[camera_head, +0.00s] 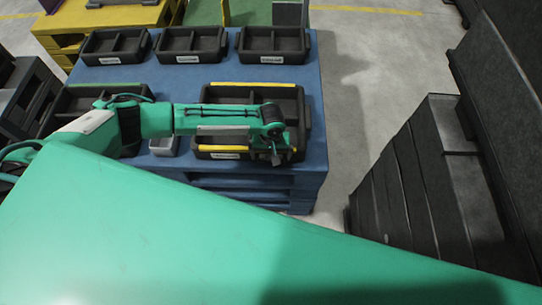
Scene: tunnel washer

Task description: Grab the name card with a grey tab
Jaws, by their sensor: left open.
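My left gripper (273,148) is at the end of my green arm, over the right part of the near-right black tray (303,112). It is open, and I see nothing held in it. This tray has yellow strips on its far and near rims and a white label (225,155) on its front. I cannot make out a name card with a grey tab; my arm covers part of the tray. A small grey box (163,149) stands left of this tray, partly behind my arm. My right gripper is not in view.
The trays stand on a blue pallet-like platform (318,140). Three labelled black trays line its back, one of them at the right (273,45). A near-left tray (72,103) has a green strip. Dark stacked panels (410,185) stand at the right, with clear floor between.

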